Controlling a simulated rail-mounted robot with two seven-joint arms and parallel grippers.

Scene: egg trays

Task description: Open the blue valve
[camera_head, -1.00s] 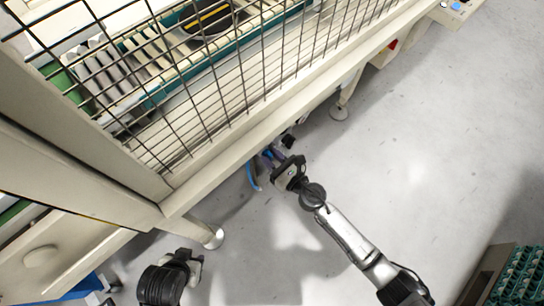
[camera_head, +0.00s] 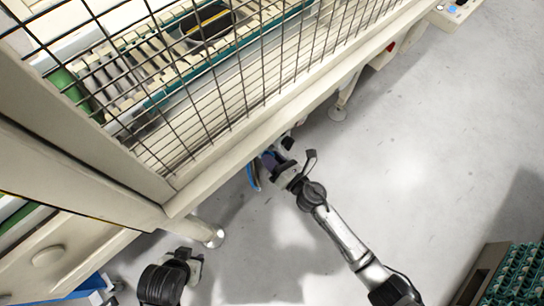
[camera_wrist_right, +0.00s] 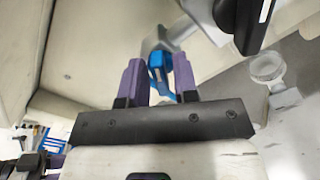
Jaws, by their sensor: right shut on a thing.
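The blue valve (camera_wrist_right: 157,68) is in the right wrist view, on a grey pipe fitting under the machine's cream side. The purple fingers of my right gripper (camera_wrist_right: 158,76) are on either side of its blue handle, shut on it. In the head view, my right gripper (camera_head: 271,160) is at the machine's lower edge, and a curved blue part (camera_head: 253,175) shows beside it. The valve's handle is mostly hidden there. My left gripper (camera_head: 190,265) is low at the bottom left, away from the valve; its fingers are not clear.
The cream machine frame (camera_head: 235,141) with its wire mesh fence overhangs the valve. A machine foot (camera_head: 214,238) stands to the left of it, and another foot (camera_head: 338,113) to the right. Green egg trays (camera_head: 515,275) are at the bottom right. The grey floor between is clear.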

